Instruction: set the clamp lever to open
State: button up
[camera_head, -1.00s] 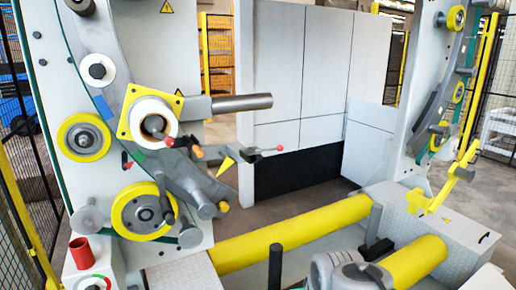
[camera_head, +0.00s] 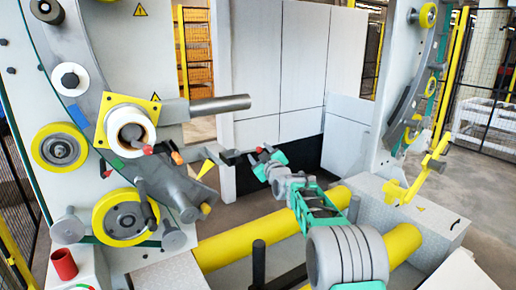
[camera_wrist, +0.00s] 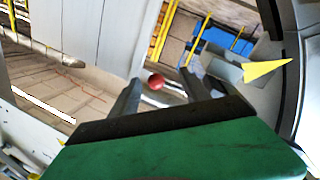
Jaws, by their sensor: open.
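The clamp lever (camera_head: 238,156) is a dark rod ending in a red knob. It sticks out to the right from the machine, below the grey shaft (camera_head: 220,104) and beside a yellow pointer (camera_head: 207,168). In the wrist view the red knob (camera_wrist: 155,82) shows between the two fingers, with a visible gap on each side. My gripper (camera_head: 265,155) is open at the lever's free end, and it also shows in the wrist view (camera_wrist: 163,76). The fingers partly hide the lever's tip in the head view. The yellow pointer is to the right in the wrist view (camera_wrist: 265,68).
Yellow rollers (camera_head: 245,230) run below my arm. A red cup (camera_head: 64,264) stands at lower left. Grey panels (camera_head: 290,70) stand behind.

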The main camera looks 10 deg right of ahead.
jog(key=shift+w+a, duration=0.15)
jog(key=shift+w, duration=0.9)
jog(key=shift+c, duration=0.5)
jog(key=shift+r, duration=0.15)
grip_shut()
